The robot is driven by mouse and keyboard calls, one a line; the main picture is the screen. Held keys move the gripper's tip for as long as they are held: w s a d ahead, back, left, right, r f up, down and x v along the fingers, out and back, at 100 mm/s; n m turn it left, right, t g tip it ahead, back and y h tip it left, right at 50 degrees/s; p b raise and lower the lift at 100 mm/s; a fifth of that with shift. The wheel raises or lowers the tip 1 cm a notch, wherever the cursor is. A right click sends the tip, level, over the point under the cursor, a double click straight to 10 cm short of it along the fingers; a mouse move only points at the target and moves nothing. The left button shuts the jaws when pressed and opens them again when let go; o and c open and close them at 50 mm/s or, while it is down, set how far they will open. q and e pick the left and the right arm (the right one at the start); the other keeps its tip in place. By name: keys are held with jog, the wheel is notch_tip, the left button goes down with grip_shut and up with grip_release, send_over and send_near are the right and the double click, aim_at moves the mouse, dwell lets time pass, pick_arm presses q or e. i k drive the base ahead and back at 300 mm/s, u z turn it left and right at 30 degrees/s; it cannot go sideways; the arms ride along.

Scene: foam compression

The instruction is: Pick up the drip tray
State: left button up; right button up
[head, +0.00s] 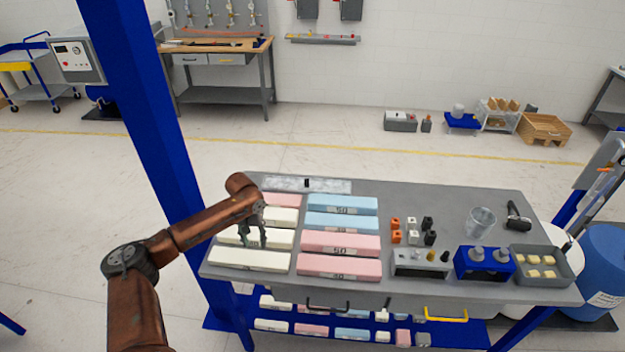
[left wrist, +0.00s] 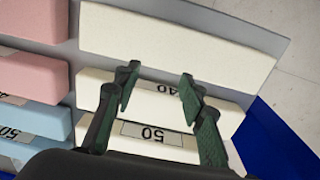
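A shallow pale, metallic-looking tray (head: 330,186) with a small dark part at its middle lies flat along the back edge of the grey table; it may be the drip tray, but I cannot tell for sure. My left gripper (head: 251,240) points down over the white foam blocks at the table's left side, apart from that tray and to its front left. In the left wrist view the left gripper (left wrist: 157,82) is open, its two fingers apart with nothing held between them, over white blocks with labels. My right gripper is not in view.
White foam blocks (head: 250,260), blue blocks (head: 343,204) and pink blocks (head: 340,265) fill the left of the table (head: 455,205). To the right are small cubes, a clear cup (head: 481,221), holders and a grey bin (head: 562,258) of yellowish pieces. A blue post (head: 150,120) stands left.

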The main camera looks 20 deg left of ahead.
aim_at(298, 185)
jog(key=i, duration=1.5)
